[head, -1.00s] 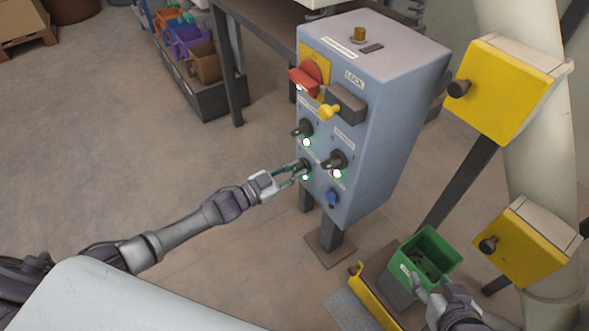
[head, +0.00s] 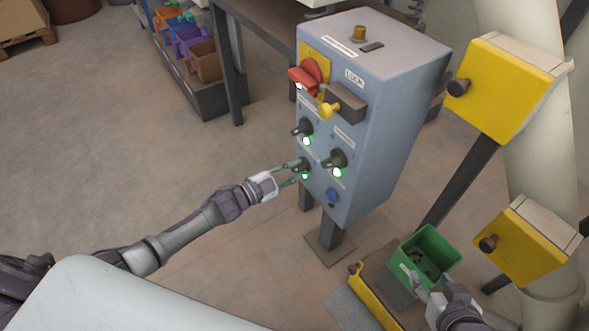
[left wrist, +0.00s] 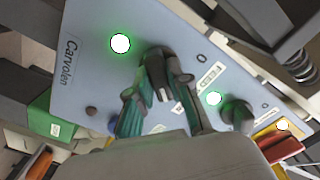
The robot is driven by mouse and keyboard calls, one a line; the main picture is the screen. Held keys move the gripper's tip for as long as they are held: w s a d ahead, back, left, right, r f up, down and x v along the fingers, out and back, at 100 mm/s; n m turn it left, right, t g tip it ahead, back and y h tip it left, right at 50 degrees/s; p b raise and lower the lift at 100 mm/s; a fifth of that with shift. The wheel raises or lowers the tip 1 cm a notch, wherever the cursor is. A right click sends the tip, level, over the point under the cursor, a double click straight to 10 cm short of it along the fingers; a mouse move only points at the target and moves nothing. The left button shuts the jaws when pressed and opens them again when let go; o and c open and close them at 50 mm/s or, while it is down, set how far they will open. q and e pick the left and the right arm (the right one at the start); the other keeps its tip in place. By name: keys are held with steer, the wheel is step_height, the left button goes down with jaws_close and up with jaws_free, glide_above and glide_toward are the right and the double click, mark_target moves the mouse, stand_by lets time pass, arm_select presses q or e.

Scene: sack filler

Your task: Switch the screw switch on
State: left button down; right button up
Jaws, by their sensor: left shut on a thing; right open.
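The blue-grey control box (head: 385,75) stands on a post, with several black rotary knobs on its front. My left gripper (head: 290,174) is shut on the lower left knob (head: 302,164), presumably the screw switch; its label is not readable. In the left wrist view the fingers (left wrist: 162,105) sit on both sides of this knob (left wrist: 157,70). A green light (head: 305,175) glows beside it. The upper left knob (head: 303,127) and the right knob (head: 334,159) also have lit green lights. My right gripper (head: 418,288) is open beside the green bin (head: 447,262).
Yellow boxes (head: 505,90) stand to the right. Coloured bins (head: 203,62) stand on a rack at the back. The floor at left is clear.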

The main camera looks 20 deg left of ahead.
arm_select(q)
steer(key=c, duration=1.1)
jaws_free()
steer(key=v, duration=1.2)
